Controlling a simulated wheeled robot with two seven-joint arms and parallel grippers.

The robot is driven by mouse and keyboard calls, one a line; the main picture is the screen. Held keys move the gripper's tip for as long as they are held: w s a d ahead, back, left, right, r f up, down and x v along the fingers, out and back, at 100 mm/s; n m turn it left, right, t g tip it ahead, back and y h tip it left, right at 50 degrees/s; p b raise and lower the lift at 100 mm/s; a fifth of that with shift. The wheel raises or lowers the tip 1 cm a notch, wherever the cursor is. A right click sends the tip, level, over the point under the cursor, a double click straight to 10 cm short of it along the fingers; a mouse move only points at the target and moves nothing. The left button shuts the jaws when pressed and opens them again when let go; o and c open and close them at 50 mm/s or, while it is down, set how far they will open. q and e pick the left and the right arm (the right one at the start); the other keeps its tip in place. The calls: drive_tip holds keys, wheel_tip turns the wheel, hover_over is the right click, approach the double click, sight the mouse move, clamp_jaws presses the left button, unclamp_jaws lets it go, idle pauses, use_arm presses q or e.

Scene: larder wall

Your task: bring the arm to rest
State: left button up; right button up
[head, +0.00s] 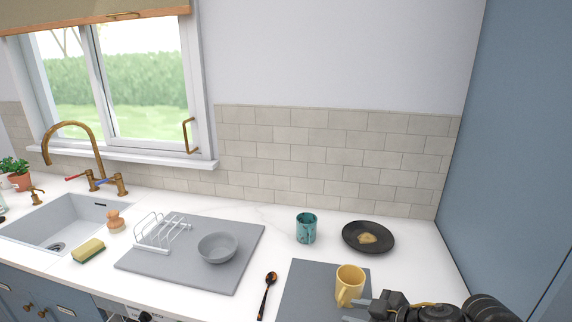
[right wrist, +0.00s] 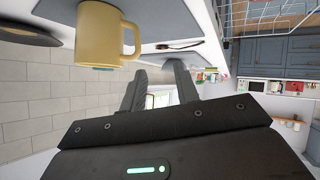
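My right gripper (head: 354,311) is at the lower right of the head view, just in front of the yellow mug (head: 349,284). The mug stands upright on a grey mat (head: 300,290). In the right wrist view the mug (right wrist: 97,35) appears upside down at the upper left, outside the fingers. My right gripper's fingers (right wrist: 158,80) are apart there, with nothing between them. I cannot tell exactly how far the fingers are from the mug. My left gripper is not in view.
A teal cup (head: 306,228) and a black plate (head: 357,241) with food stand behind the mat. A dark spoon (head: 267,293) lies left of it. A drying mat (head: 145,262) holds a rack (head: 163,233) and grey bowl (head: 217,248). A tall blue panel (head: 515,150) bounds the right.

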drive_tip(key=s+d+f+m+g+h, duration=0.25)
drive_tip(key=s+f, duration=0.35)
drive_tip(key=s, duration=0.3)
drive_tip(key=s+d+f+m+g+h, duration=0.1)
drive_tip(key=s+d+f+m+h, duration=0.1)
drive_tip(key=s+f+m, duration=0.5)
drive_tip(key=s+d+f+g+h, duration=0.25)
drive_tip(key=s+f, duration=0.25)
drive_tip(key=s, duration=0.5)
drive_tip(key=s+f+x, duration=0.1)
drive_tip(key=s+x, duration=0.2)
drive_tip(key=x, duration=0.9)
drive_tip(key=s+d+x, duration=0.1)
drive_tip(key=s+x, duration=0.1)
drive_tip(key=x, duration=0.9)
drive_tip(key=s+d+f+g, duration=0.1)
drive_tip(key=s+d+f, duration=0.1)
drive_tip(key=s+f, duration=1.6)
drive_tip(key=shift+d+g+b, duration=0.2)
drive_tip(key=shift+g+b, duration=0.1)
drive_tip(key=shift+b, duration=0.15)
drive_tip(key=shift+w+f+n, duration=0.1)
drive_tip(key=shift+w+n, duration=0.05)
drive_tip(key=shift+n, duration=0.1)
